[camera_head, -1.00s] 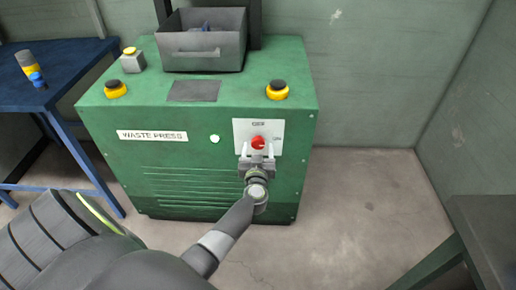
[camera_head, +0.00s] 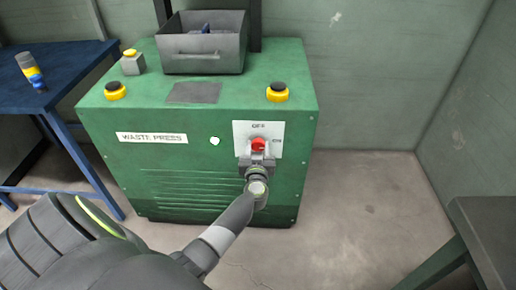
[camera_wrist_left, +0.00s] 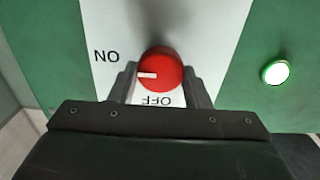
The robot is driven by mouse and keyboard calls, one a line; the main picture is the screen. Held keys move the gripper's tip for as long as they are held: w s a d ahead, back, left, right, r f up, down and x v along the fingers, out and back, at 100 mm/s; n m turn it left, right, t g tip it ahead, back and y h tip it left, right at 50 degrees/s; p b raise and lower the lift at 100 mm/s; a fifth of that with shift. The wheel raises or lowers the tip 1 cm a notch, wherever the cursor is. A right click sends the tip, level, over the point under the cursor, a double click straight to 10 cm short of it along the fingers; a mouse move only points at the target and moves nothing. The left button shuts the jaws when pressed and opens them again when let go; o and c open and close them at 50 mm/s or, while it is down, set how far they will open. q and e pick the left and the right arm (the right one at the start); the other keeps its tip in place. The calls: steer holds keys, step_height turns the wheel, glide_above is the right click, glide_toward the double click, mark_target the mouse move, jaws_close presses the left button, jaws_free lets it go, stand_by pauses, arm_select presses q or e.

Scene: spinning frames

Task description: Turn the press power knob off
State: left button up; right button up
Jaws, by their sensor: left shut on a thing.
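The red power knob (camera_head: 258,144) sits on a white plate (camera_head: 242,132) at the right of the green press's front. OFF is printed above it and ON to its right in the head view. In the left wrist view the plate is turned over, and the white mark on the knob (camera_wrist_left: 158,70) points at ON. My left gripper (camera_head: 259,152) is shut on the knob, one finger on each side of it. The indicator light (camera_wrist_left: 275,72) beside the plate glows whitish green. My right gripper is not in view.
The green press (camera_head: 170,190) carries a grey bin (camera_head: 200,58), two yellow-and-black buttons and a small yellow-topped box (camera_head: 131,63). A blue table (camera_head: 50,80) stands at left and a grey table (camera_head: 490,225) at lower right. The floor between is clear.

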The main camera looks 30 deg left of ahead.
arm_select(q)
steer(key=shift+n+p, duration=0.4)
steer(key=shift+n, duration=0.1)
steer(key=shift+r+n+p, duration=0.1)
steer(key=shift+n+p, duration=0.35)
steer(key=shift+n, duration=0.25)
steer(key=n+p, duration=0.1)
steer(key=n, duration=0.2)
steer(key=shift+a+n, duration=0.1)
steer(key=shift+n, duration=0.2)
steer(key=n, duration=0.3)
steer(key=shift+s+f+n+p, duration=0.1)
steer(key=shift+f+n+p, duration=0.15)
steer(key=shift+n+p, duration=0.05)
steer(key=n, duration=0.4)
steer(key=shift+a+f+n, duration=0.1)
steer(key=shift+n, duration=0.2)
steer(key=n, duration=0.2)
steer(key=shift+f+n+b, duration=0.1)
steer(key=shift+n+b, duration=0.2)
steer(key=shift+b, duration=0.05)
steer(key=shift+n, duration=0.5)
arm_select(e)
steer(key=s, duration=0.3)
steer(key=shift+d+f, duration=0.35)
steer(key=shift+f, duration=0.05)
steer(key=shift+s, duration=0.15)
